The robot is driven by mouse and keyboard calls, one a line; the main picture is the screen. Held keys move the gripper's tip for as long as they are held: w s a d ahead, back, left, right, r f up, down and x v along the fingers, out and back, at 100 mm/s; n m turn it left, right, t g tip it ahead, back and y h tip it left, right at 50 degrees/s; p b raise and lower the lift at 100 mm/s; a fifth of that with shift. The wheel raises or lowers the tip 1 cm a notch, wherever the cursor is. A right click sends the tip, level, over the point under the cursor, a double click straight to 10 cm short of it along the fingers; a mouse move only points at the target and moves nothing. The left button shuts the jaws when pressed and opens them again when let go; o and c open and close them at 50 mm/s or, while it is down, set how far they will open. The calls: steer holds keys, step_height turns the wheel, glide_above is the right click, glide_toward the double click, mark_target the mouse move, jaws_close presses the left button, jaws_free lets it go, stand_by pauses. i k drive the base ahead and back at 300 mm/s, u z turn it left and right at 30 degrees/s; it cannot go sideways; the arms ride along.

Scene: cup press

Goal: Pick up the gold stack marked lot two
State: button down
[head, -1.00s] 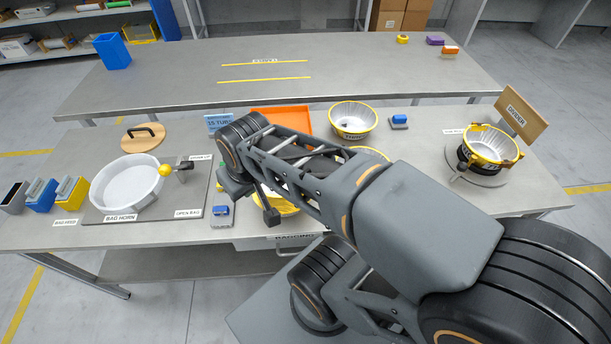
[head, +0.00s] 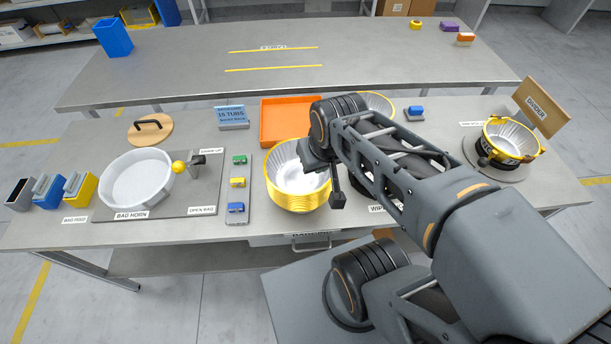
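A gold-rimmed stack of pale fluted tubs (head: 284,186) stands upright on the near bench, left of my arm. Another gold-rimmed tub (head: 379,99) shows behind my arm, partly hidden. A third gold-rimmed tub (head: 512,140) sits on the round stand at the right, by the divider sign. No lot marking is readable on any of them. The dark end of my gripper (head: 338,196) hangs over the right side of the left stack in the picture. Contact cannot be told. My arm hides the bench behind it, and the fingers do not show clearly.
An orange tray (head: 287,122) lies behind the stack. A small rack with green, yellow and blue clips (head: 237,187) stands left of it. A white bag horn bowl (head: 137,179) is further left. The far bench (head: 180,85) is largely clear.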

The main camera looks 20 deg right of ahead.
mark_target(300, 179)
steer(key=u, duration=0.05)
steer(key=k, duration=0.5)
steer(key=u, duration=2.1)
steer(key=i, duration=1.6)
steer(key=z, duration=3.45)
